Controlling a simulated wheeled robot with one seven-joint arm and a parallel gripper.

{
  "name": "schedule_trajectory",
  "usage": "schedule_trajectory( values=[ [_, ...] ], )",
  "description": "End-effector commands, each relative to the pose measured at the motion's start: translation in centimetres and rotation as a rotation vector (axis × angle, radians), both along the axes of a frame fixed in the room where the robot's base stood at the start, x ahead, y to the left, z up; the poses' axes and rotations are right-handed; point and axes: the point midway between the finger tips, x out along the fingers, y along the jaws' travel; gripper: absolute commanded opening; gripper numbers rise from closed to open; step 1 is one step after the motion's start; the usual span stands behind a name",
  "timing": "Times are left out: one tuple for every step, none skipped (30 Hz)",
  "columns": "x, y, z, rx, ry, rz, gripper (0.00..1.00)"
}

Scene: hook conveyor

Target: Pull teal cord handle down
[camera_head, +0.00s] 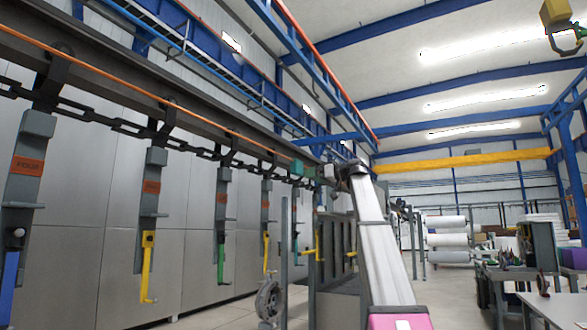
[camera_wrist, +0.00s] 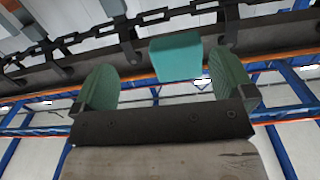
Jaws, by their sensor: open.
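The teal handle (camera_wrist: 176,58) is a plain block in the wrist view, seen between and beyond the fingers of my gripper (camera_wrist: 165,72). The two green finger pads stand wide apart, one on each side of it in the picture, with visible gaps. In the head view my arm reaches up beside the overhead rail, and my gripper (camera_head: 325,173) is small and partly hidden by the wrist. A teal-green patch shows there; I cannot tell handle from finger pad. An orange cord (camera_head: 130,85) runs along the rail.
A dark chain (camera_head: 105,122) hangs under the conveyor rail (camera_head: 190,135). Several grey carriers with coloured hooks, such as a yellow one (camera_head: 148,268), hang from it at left. A grey cabinet wall stands behind them. Benches and white rolls (camera_head: 447,240) are at right.

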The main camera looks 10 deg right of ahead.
Motion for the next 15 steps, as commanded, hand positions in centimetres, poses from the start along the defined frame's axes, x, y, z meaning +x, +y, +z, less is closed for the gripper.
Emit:
schedule_trajectory(
  values=[
    [-0.4,-0.1,2.1,0.002,-0.025,0.008,1.0],
    [-0.7,-0.2,2.8,0.004,-0.036,0.012,1.0],
    [-1.0,-0.2,3.5,0.004,-0.047,0.016,1.0],
    [-1.2,-0.2,4.0,0.005,-0.054,0.018,1.0],
    [-1.3,-0.2,4.3,0.006,-0.06,0.02,1.0],
    [-1.5,-0.1,4.6,0.006,-0.065,0.023,1.0],
    [-1.5,0.0,4.8,0.006,-0.068,0.024,1.0],
    [-1.4,0.1,4.8,0.007,-0.069,0.024,1.0],
    [-1.2,0.4,4.8,0.007,-0.069,0.025,1.0],
    [-1.1,0.6,4.8,0.007,-0.068,0.025,1.0],
    [-0.8,0.9,4.8,0.007,-0.068,0.025,1.0],
    [-0.5,1.3,4.7,0.006,-0.067,0.025,1.0],
    [-0.2,1.6,4.7,0.006,-0.067,0.025,1.0],
    [0.1,2.1,4.7,0.006,-0.066,0.025,1.0],
    [0.5,2.7,4.7,0.006,-0.066,0.025,1.0]
  ],
)
